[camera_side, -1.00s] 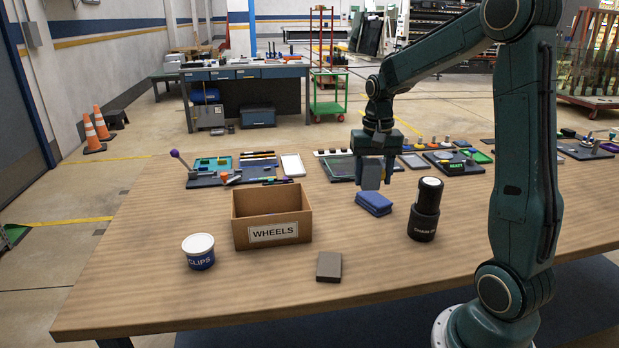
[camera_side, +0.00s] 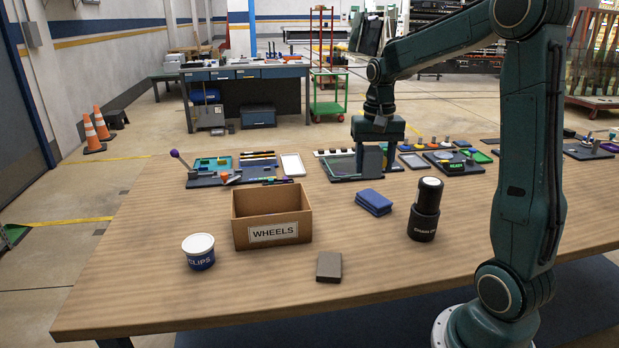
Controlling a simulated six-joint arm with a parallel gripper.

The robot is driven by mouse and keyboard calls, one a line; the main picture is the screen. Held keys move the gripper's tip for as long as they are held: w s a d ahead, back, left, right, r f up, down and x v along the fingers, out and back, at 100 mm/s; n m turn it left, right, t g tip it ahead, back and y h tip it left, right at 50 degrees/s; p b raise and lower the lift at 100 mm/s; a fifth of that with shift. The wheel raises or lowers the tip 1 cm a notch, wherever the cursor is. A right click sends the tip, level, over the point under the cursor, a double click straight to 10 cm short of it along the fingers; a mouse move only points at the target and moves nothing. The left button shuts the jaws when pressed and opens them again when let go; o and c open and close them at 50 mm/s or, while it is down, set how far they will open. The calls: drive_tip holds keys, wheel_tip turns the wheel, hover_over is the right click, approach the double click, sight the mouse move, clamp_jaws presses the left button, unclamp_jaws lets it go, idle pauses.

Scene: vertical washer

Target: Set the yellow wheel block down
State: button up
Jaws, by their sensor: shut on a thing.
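My gripper (camera_side: 374,165) points down over the far part of the table, at the small dark trays. It is shut on a block that shows only as a grey-blue face (camera_side: 372,159) between the fingers. No yellow shows on it from this side. I cannot tell whether the block touches the tray or table below it. No separate yellow wheel block can be made out.
An open cardboard box marked WHEELS (camera_side: 273,233) stands left of centre, beside a white-lidded tub (camera_side: 199,251). A blue pad stack (camera_side: 373,202), a black cylinder (camera_side: 425,210) and a grey block (camera_side: 329,266) stand nearer. The front table (camera_side: 200,310) is clear.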

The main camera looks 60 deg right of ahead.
drive_tip(key=w+d, duration=0.4)
drive_tip(key=w, duration=0.5)
drive_tip(key=w+d+n, duration=0.1)
drive_tip(key=w+d, duration=0.4)
drive_tip(key=w, duration=0.5)
drive_tip(key=shift+r+n, duration=0.15)
drive_tip(key=shift+n, duration=0.15)
drive_tip(key=shift+w, duration=0.1)
hover_over(322, 205)
wheel_tip(322, 205, down, 16)
drive_tip(key=shift+d+r, duration=0.1)
drive_tip(key=shift+f, duration=2.1)
drive_tip(key=shift+f, duration=0.1)
